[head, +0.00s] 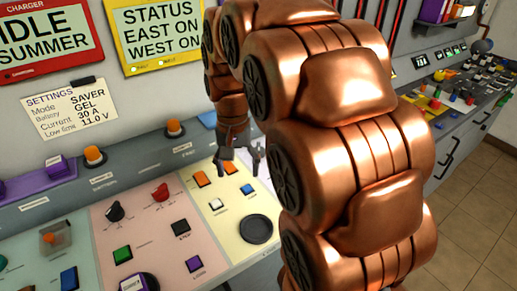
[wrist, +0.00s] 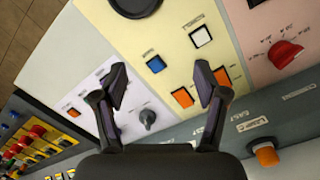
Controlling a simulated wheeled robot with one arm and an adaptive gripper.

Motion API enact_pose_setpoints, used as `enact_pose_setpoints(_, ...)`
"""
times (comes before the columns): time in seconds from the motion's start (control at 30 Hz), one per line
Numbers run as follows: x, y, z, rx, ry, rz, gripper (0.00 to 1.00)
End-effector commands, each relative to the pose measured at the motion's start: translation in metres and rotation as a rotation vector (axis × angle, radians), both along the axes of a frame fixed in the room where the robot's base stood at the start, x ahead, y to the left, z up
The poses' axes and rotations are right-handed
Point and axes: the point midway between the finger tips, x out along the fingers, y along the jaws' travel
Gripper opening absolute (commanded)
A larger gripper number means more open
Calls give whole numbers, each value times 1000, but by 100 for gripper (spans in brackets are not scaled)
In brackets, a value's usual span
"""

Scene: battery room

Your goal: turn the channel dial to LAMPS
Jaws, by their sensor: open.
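My gripper (head: 237,170) is open and empty, pointing down over the sloped console near the cream panel. In the wrist view my gripper (wrist: 160,78) has its two dark fingers spread above the seam between the cream and white panels. A small grey dial (wrist: 148,117) sits on the white panel, between and below the fingertips in the picture, not touched. A red dial (wrist: 284,54) is on the pink panel to the right; the head view also shows this red dial (head: 160,192), with a black dial (head: 115,211) left of it. Labels are too small to tell which is the channel dial.
The cream panel holds orange buttons (wrist: 183,97), a white button (wrist: 201,37), a blue button (wrist: 156,64) and a round black pad (head: 256,229). An orange knob (wrist: 267,156) stands on the grey ledge (head: 130,163). My arm hides much of the console's right side.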

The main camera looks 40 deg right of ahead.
Motion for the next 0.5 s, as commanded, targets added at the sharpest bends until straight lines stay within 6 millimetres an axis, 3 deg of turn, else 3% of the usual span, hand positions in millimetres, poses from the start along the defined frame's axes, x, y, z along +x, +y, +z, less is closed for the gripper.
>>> enact_pose_setpoints(0.2,60,-54,-8,-15,-23,-208,72)
enact_pose_setpoints(0.5,121,-130,-27,-31,-52,-464,72)
